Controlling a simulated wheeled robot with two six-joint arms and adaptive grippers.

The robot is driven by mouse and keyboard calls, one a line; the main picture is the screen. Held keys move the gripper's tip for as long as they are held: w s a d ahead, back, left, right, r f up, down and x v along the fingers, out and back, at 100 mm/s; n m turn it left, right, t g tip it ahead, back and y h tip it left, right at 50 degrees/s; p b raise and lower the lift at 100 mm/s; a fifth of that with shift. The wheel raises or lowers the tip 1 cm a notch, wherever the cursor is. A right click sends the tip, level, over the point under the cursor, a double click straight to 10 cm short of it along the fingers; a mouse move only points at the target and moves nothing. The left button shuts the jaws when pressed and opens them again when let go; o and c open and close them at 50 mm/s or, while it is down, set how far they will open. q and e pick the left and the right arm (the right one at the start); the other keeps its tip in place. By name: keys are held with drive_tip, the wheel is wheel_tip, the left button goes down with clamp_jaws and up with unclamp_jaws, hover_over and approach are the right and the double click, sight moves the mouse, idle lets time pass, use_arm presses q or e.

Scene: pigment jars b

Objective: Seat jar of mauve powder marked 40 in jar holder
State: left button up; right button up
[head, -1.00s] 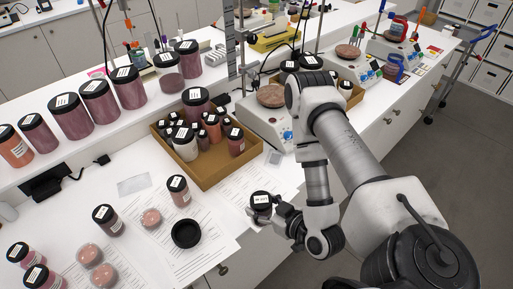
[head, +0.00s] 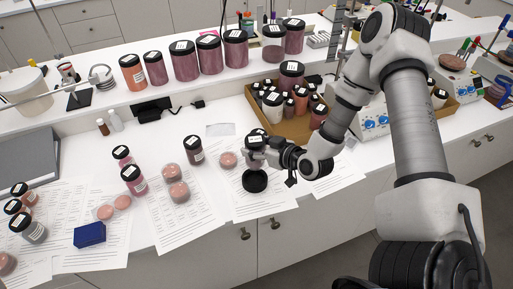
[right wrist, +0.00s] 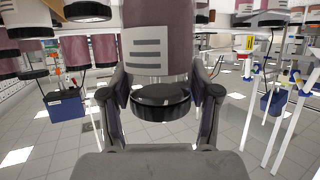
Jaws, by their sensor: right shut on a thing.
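My right gripper (head: 258,157) is shut on a jar of mauve powder (right wrist: 150,50). In the right wrist view, its fingers close around the jar near its black lid (right wrist: 162,96), and a white label shows on its side; the number is unreadable. In the head view the fingertips are just behind and above the round black jar holder (head: 254,182), which lies on a paper sheet and looks empty. A black lid with a white label (head: 255,134) shows just beyond the fingertips; I cannot clearly separate the held jar from a jar behind it. My left gripper is not in view.
A jar (head: 193,149) and a powder disc (head: 228,159) stand left of the holder. A cardboard tray (head: 291,130) with several jars is behind my right gripper. Large jars line the back shelf.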

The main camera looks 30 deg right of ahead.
sight(261, 162)
drive_tip(key=shift+s+a+f+b, duration=0.2)
drive_tip(key=shift+s+a+b, duration=0.1)
drive_tip(key=shift+a+b, duration=0.2)
drive_tip(key=f+b, duration=0.2)
drive_tip(key=f, duration=0.1)
drive_tip(key=f+b, duration=0.1)
drive_tip(key=shift+w+d+f, duration=0.2)
drive_tip(key=shift+d, duration=0.1)
drive_tip(key=shift+f+b, duration=0.25)
drive_tip(key=shift+b, duration=0.2)
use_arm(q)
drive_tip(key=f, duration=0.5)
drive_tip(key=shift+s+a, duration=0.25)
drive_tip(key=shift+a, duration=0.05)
use_arm(e)
drive_tip(key=shift+s+a, duration=0.15)
drive_tip(key=shift+a, duration=0.05)
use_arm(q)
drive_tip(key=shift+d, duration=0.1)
use_arm(e)
drive_tip(key=shift+d, duration=0.15)
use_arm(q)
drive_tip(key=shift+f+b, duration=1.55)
use_arm(e)
drive_tip(key=shift+f, duration=1.8)
